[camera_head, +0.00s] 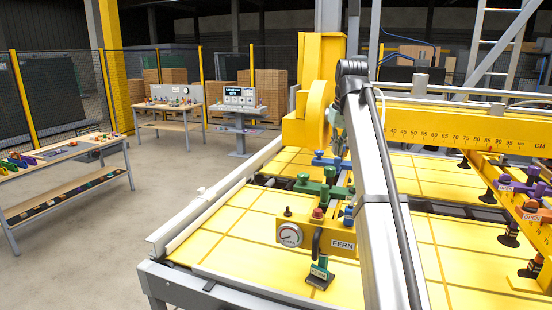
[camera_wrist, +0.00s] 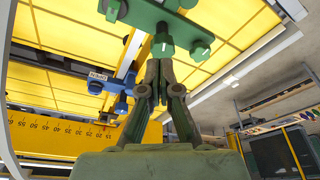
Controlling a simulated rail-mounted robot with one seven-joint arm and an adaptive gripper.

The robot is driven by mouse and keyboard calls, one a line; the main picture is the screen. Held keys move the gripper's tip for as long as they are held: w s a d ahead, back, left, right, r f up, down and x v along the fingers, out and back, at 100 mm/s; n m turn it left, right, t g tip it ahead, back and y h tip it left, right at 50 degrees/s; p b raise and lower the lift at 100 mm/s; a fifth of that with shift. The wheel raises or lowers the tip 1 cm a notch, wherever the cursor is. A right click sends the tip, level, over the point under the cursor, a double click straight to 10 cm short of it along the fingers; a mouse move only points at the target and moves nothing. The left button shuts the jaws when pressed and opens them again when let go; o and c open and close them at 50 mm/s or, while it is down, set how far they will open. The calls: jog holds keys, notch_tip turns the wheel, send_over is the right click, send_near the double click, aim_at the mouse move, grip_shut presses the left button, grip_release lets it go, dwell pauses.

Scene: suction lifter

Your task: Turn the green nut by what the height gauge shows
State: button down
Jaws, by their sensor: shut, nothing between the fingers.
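My gripper (camera_wrist: 160,64) is shut and empty in the wrist view. Its tips point at a green nut-like piece (camera_wrist: 162,45) and look very near it; I cannot tell if they touch. This piece sits on a green bar (camera_wrist: 150,16) crossing the top of the view. In the head view the green bar and its knobs (camera_head: 312,187) stand above the yellow deck, left of my arm, and the gripper is largely hidden among them. No gauge is clearly marked as the height gauge. A round dial (camera_head: 290,235) is on the yellow FERN block, its reading too small to read.
A yellow beam (camera_head: 450,128) with a centimetre scale spans the right. Blue (camera_head: 325,159), purple (camera_head: 522,186) and orange (camera_head: 535,213) fittings stand around the frame. Workbenches (camera_head: 70,150) and a screen stand (camera_head: 238,97) are left, across clear floor.

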notch_tip(320, 180, down, 7)
jog(key=shift+d+b, duration=0.2)
jog(key=shift+b, duration=0.15)
dwell(0.3)
jog(key=shift+w+r, duration=0.1)
jog(key=shift+w, duration=0.1)
dwell(0.4)
jog(key=shift+a+p, duration=0.35)
jog(key=shift+a, duration=0.05)
dwell(0.5)
jog(key=shift+s, duration=0.1)
notch_tip(320, 180, up, 6)
jog(key=shift+s, duration=0.3)
dwell(0.6)
